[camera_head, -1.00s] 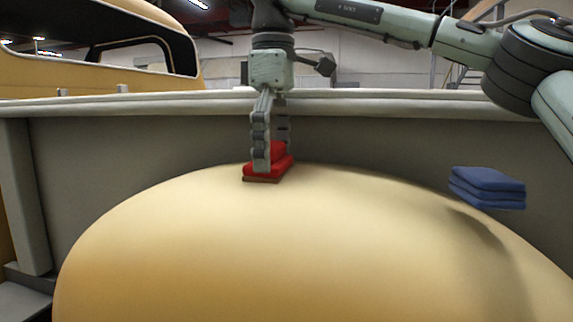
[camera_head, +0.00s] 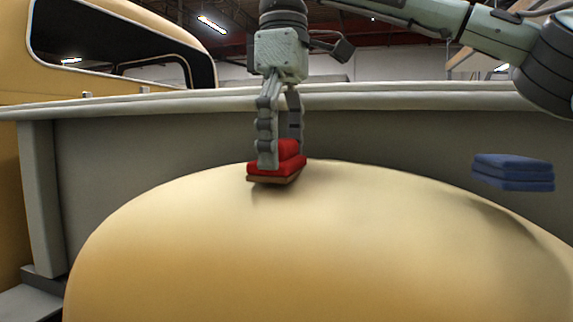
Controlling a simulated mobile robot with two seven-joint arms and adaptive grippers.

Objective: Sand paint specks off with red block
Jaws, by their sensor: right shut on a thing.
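The red block (camera_head: 287,162) has a brown lower face. It sits at the top far edge of a rounded cream-yellow panel (camera_head: 300,235). My right gripper (camera_head: 283,155) comes down from above and is shut on the red block, one finger on its near side and one behind. A shadow lies under the block's near left corner; I cannot tell if its whole lower face touches the panel. No paint specks can be made out on the panel. My left gripper is not in view.
A folded blue cloth stack (camera_head: 513,172) is at the right, above the panel's shoulder. A grey wall with a pale rail (camera_head: 400,100) runs behind the panel. A yellow vehicle body with a window (camera_head: 110,50) stands at the back left. The panel's front is clear.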

